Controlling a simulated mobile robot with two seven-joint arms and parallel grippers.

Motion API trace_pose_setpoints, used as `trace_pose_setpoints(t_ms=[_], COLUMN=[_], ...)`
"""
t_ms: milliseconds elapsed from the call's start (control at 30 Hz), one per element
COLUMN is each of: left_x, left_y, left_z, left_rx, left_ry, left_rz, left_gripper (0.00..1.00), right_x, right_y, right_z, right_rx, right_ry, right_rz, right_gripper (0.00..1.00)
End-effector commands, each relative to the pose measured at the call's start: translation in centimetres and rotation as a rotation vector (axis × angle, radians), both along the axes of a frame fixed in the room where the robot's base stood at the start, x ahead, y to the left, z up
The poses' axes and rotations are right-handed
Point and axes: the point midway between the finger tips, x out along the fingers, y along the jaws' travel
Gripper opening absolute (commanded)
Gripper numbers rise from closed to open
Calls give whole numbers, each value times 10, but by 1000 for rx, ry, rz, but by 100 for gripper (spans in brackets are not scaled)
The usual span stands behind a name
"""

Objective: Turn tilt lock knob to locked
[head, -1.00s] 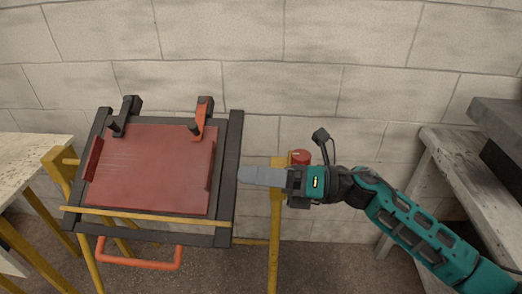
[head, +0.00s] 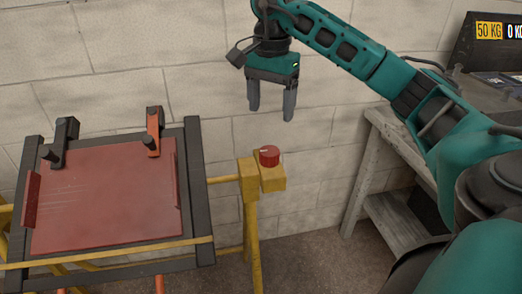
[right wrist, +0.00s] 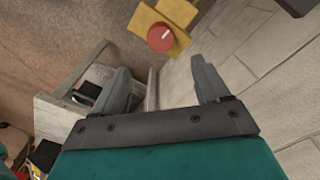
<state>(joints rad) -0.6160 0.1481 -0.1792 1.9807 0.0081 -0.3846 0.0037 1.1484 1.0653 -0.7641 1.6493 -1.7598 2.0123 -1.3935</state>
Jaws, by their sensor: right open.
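The tilt lock knob (head: 269,156) is a red round knob on top of a yellow bracket (head: 272,178) at the right side of the frame bench. It also shows in the right wrist view (right wrist: 161,38), with a pale pointer mark on its face. My right gripper (head: 271,104) is above the knob in the head view, fingers pointing down, open and empty. In the right wrist view its two fingers (right wrist: 160,85) are spread apart, and the knob lies beyond them. The gripper is not touching the knob. My left gripper is not in view.
The tilted bench frame (head: 196,190) carries a red panel (head: 105,200) with a black clamp (head: 62,140) and an orange clamp (head: 153,130). A grey side table (head: 375,170) stands at the right. A block wall is behind. Space around the knob's top looks clear.

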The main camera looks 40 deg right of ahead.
Motion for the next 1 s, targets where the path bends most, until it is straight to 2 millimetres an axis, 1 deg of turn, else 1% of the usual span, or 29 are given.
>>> trace_pose_setpoints(t_ms=[33, 67, 200, 267, 300, 500, 600, 700, 1000], left_x=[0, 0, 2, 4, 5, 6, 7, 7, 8], left_y=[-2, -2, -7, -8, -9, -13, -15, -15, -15], left_z=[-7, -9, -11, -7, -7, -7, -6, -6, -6], left_rx=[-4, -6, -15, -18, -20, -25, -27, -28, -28], left_ry=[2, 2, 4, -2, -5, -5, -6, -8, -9], left_rz=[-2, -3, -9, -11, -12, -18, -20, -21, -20], left_gripper=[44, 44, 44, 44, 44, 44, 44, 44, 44], right_x=[0, 0, -1, -1, -1, 0, 0, 0, 0], right_y=[1, 1, 1, 1, 1, 1, 2, 2, 2], right_z=[-14, -20, -49, -60, -68, -101, -110, -115, -117], right_rx=[2, 3, 4, 3, 3, 4, 5, 5, 5], right_ry=[4, 5, 5, 5, 4, 2, 0, 0, -1], right_rz=[2, 2, 1, 0, 0, 1, 1, 1, 1], right_gripper=[75, 75, 75, 75, 75, 75, 75, 75, 75])
